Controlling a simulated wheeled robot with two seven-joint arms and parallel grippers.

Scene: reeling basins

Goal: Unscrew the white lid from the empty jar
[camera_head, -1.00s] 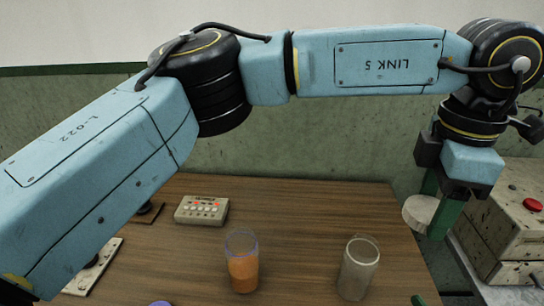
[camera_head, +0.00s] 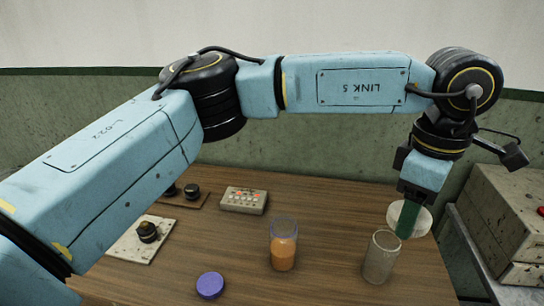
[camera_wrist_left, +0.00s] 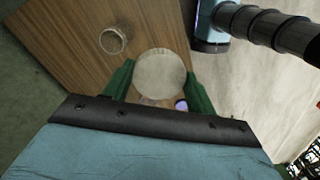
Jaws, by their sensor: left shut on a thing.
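My left gripper (camera_head: 410,222) is shut on the white lid (camera_head: 423,220), a pale round disc that is partly hidden behind a green finger in the head view. In the left wrist view the lid (camera_wrist_left: 160,75) sits between the two green fingers. The empty jar (camera_head: 379,262) is clear glass, upright on the table with an open top. The lid is apart from it, to its upper right in the head view. The empty jar seems to show in the left wrist view (camera_wrist_left: 113,40) too. My right gripper is not in view.
A glass jar with orange contents (camera_head: 283,252) stands left of the empty jar on the wooden table (camera_head: 330,215). A purple lid (camera_head: 210,285) lies nearer. A control box (camera_head: 244,200) and knob plates stand further left. Worn metal boxes (camera_head: 500,220) stand at the right.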

